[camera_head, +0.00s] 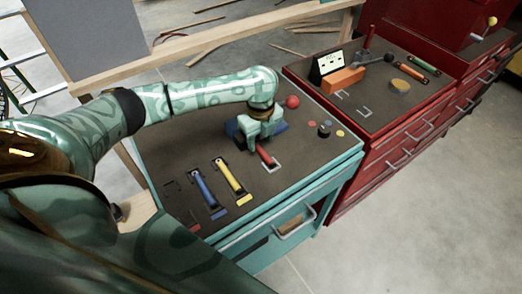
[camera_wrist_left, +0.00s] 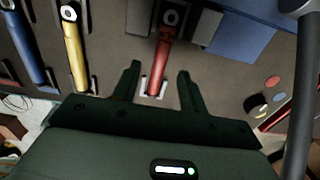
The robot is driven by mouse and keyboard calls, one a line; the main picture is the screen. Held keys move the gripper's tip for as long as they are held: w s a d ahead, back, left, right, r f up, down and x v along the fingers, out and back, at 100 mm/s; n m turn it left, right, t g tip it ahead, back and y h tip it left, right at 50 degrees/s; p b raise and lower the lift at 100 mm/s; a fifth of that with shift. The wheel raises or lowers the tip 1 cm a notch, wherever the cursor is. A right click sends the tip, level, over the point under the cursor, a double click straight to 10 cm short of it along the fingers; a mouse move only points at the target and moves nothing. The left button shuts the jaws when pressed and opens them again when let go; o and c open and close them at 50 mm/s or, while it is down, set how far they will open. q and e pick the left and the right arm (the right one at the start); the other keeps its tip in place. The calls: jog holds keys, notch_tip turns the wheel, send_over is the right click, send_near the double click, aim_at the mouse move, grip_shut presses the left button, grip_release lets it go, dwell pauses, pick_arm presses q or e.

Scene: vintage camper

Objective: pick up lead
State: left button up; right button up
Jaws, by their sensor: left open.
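The likely lead is a red handle-like piece (camera_head: 266,157) on the dark top of the teal cabinet. In the left wrist view the red piece (camera_wrist_left: 162,60) has a dark ringed end at the top and its lower tip by a small pale bracket. My left gripper (camera_head: 258,140) is over it, pointing down. In the wrist view the gripper (camera_wrist_left: 158,78) is open, with one finger on each side of the red piece and visible gaps. The gripper hides part of it in the head view. My right gripper does not show.
A blue piece (camera_head: 202,188) and a yellow piece (camera_head: 232,178) lie in holders to the left. A blue block (camera_wrist_left: 238,36) is close to the red piece. A red ball (camera_head: 292,101) and small discs are beyond. A red cabinet (camera_head: 360,160) adjoins on the right.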

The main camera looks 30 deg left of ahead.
aim_at(261, 149)
pick_arm(q)
notch_tip(261, 149, down, 3)
jog(key=shift+f+b, duration=0.15)
jog(key=shift+b, duration=0.35)
jog(key=shift+w, duration=0.1)
jog(key=shift+c, duration=0.6)
grip_shut()
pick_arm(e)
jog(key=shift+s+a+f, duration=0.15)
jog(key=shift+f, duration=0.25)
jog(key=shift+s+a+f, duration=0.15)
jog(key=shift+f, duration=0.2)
pick_arm(q)
jog(key=shift+r, duration=0.2)
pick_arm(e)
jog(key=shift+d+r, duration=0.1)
